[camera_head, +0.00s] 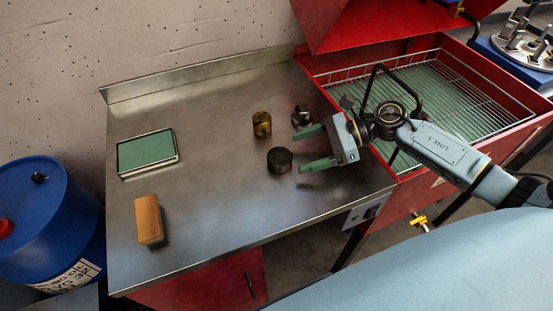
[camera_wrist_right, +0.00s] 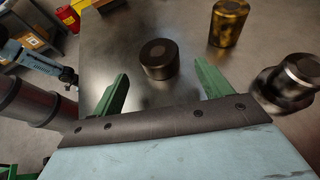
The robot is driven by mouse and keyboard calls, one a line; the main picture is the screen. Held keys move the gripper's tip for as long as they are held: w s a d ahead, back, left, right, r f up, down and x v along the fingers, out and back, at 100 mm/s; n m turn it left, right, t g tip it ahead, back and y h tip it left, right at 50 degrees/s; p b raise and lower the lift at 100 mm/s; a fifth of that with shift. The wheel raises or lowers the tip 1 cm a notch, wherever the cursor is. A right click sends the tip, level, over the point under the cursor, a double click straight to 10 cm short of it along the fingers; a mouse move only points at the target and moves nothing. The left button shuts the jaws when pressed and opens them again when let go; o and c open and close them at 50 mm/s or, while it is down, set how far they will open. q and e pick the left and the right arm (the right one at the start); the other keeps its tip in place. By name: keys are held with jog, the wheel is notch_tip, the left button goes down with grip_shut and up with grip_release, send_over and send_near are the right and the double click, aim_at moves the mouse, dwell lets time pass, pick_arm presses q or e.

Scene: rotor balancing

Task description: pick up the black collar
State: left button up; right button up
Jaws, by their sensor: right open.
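The black collar (camera_head: 279,160), a short dark cylinder, stands on the steel bench top. It also shows in the right wrist view (camera_wrist_right: 159,60). My right gripper (camera_head: 303,152) is open and empty, its two green fingers pointing left toward the collar. In the right wrist view the collar lies just beyond the fingertips (camera_wrist_right: 160,76), roughly centred between them and apart from both. What looks like my left arm's end (camera_wrist_right: 68,76) shows small at the left of the wrist view. Its jaws are too small to tell.
A brass cylinder (camera_head: 262,124) stands behind the collar. A shiny stepped metal part (camera_head: 301,116) stands close to the right gripper's far finger. A green-topped tray (camera_head: 147,152) and an orange block (camera_head: 148,219) lie left. A red basin with wire rack (camera_head: 455,85) is at right.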

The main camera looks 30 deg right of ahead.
aim_at(286, 155)
jog(key=x, duration=0.2)
jog(key=p+x, duration=0.1)
jog(key=x, duration=0.3)
jog(key=shift+w+a+r, duration=0.1)
jog(key=shift+a+r, duration=0.05)
jog(key=shift+a, duration=0.3)
jog(key=c, duration=1.4)
jog(key=shift+r, duration=0.1)
